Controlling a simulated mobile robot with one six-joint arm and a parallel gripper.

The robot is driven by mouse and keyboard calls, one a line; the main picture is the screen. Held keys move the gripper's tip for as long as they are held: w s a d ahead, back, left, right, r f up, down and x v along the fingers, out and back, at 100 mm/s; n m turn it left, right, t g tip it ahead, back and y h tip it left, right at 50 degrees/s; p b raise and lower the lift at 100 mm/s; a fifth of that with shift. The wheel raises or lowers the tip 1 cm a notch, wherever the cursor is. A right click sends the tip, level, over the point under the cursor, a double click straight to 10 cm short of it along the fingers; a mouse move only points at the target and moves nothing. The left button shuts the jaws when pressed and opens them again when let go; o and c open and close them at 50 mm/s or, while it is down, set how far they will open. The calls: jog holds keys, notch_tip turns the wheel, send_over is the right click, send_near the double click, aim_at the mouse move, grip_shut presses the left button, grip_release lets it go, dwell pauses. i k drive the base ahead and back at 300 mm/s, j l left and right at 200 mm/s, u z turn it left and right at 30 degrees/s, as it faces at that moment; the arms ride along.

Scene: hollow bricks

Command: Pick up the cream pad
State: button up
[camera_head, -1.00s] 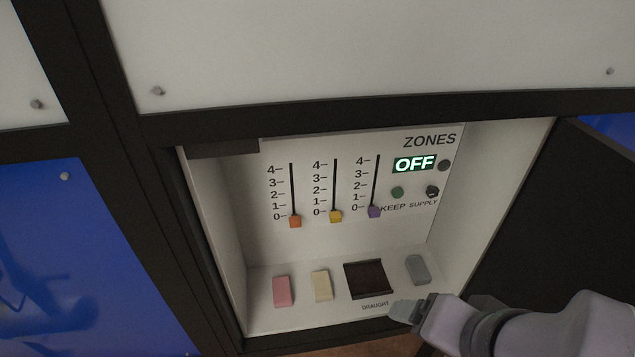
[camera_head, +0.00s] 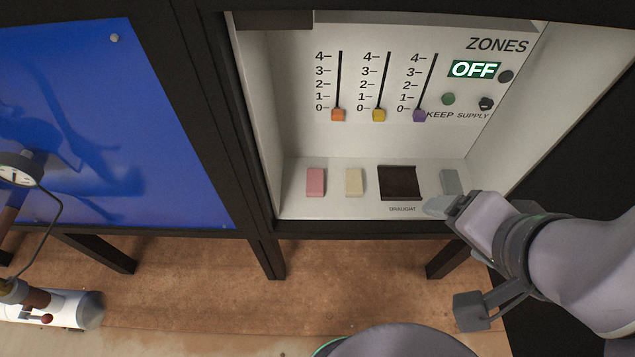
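The cream pad (camera_head: 353,182) is a small upright-looking block on the white floor of the open cabinet, between a pink pad (camera_head: 316,182) and a dark square labelled DRAUGHT (camera_head: 399,182). My gripper (camera_head: 440,206) is at the cabinet's front right, to the right of the cream pad and apart from it. Its grey fingertip partly covers the area in front of a grey pad (camera_head: 451,181). Only one finger shows clearly, so its opening is hidden.
The back panel (camera_head: 300,130) has three sliders at 0, a display reading OFF (camera_head: 473,69) and knobs. The cabinet's left wall (camera_head: 258,110) and dark front frame (camera_head: 330,229) bound the space. A white cylinder with a gauge (camera_head: 60,308) lies at lower left.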

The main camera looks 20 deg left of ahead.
aim_at(353, 181)
jog(key=j+u, duration=0.35)
jog(key=i+j+u, duration=0.1)
jog(key=j+u, duration=0.3)
jog(key=i+j+u, duration=0.15)
jog(key=j+u, duration=0.2)
